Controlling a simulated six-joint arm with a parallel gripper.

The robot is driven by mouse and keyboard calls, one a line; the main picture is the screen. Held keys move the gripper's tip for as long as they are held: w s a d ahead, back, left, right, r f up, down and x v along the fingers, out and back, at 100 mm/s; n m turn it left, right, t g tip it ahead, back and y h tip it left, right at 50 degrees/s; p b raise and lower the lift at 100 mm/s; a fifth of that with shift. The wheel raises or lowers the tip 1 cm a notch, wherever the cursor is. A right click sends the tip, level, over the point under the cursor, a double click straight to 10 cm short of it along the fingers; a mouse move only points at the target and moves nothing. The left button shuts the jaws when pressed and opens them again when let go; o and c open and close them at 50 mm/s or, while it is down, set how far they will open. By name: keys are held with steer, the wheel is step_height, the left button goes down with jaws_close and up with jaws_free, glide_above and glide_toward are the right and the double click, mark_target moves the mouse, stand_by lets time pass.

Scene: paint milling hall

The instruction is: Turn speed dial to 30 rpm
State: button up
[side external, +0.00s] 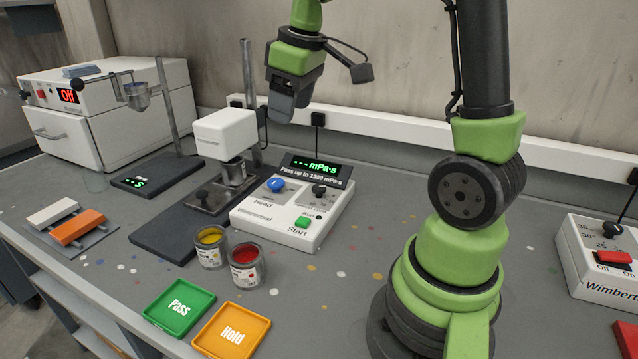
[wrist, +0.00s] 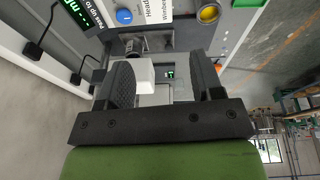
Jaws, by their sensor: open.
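The white control box (side external: 262,228) stands mid-table in the side view. It has a blue knob (side external: 275,185) by the word Head, a black dial (side external: 319,190) to its right, and a green Start button (side external: 303,222). The black dial looks like the speed dial; its setting is too small to read. The blue knob also shows in the wrist view (wrist: 124,17); the black dial cannot be made out there. My gripper (side external: 283,105) hangs well above and behind the box, touching nothing. In the wrist view its fingers (wrist: 163,82) are apart and empty.
The display (side external: 318,170) behind the box shows dashes and mPa·s. A white stirring head (side external: 224,133) on a post stands close left. Yellow (side external: 210,248) and red (side external: 246,266) paint cans stand in front, with Pass (side external: 180,306) and Hold (side external: 232,332) trays nearer.

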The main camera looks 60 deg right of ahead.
steer(key=w+d+f+n+g, duration=0.2)
steer(key=d+f, duration=0.4)
steer(key=d, duration=0.1)
steer(key=n+g, duration=0.1)
glide_toward(319, 187)
steer(key=f, duration=0.9)
steer(key=shift+d, duration=0.2)
steer(key=c, duration=0.9)
